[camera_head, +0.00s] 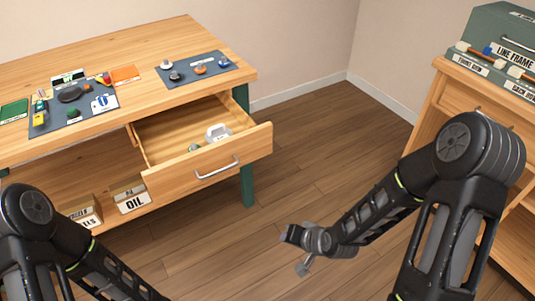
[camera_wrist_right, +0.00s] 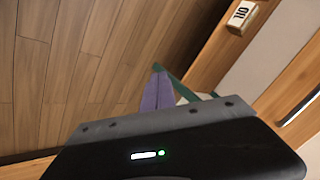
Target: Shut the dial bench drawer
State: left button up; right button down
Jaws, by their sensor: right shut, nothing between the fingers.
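The wooden bench (camera_head: 140,50) stands at the left in the head view. Its drawer (camera_head: 256,142) is pulled out, with a silver handle (camera_head: 217,169) on its front. A white object (camera_head: 217,132) and a small green one lie inside. In the right wrist view the handle (camera_wrist_right: 300,108) shows at the right edge. My right gripper (camera_head: 296,251) is shut and empty, over the floor to the right of and nearer than the drawer, apart from it. Its purple fingertips (camera_wrist_right: 157,92) show in the wrist view. My left arm shows at the lower left; its gripper is out of view.
Mats with small parts lie on the bench top. An OIL box (camera_head: 131,197) and another box sit on the shelf under the drawer. A green bench leg (camera_head: 247,180) stands behind the drawer. A second wooden cabinet (camera_head: 446,88) with green cases is at the right. Floor (camera_head: 310,150) between is clear.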

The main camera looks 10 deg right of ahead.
jog(key=w+d+r+m+t, duration=0.1)
jog(key=w+r+m+t, duration=0.1)
jog(key=r, duration=0.3)
jog(key=w+d+r+m+t+y, duration=0.1)
jog(key=w+r+m+t, duration=0.1)
jog(key=r, duration=0.4)
jog(key=w+d+r+m+t+b, duration=0.1)
jog(key=w+r+m+t, duration=0.2)
jog(key=r, duration=0.3)
jog(key=shift+w+d+r+m, duration=0.15)
jog(key=shift+w+r+m, duration=0.05)
jog(key=shift+w+m, duration=0.65)
jog(key=b, duration=0.2)
send_near(262, 147)
jog(key=x, duration=0.5)
jog(key=shift+w+f, duration=0.15)
jog(key=shift+w, duration=0.1)
jog(key=shift+w+a, duration=0.25)
jog(key=shift+w, duration=0.2)
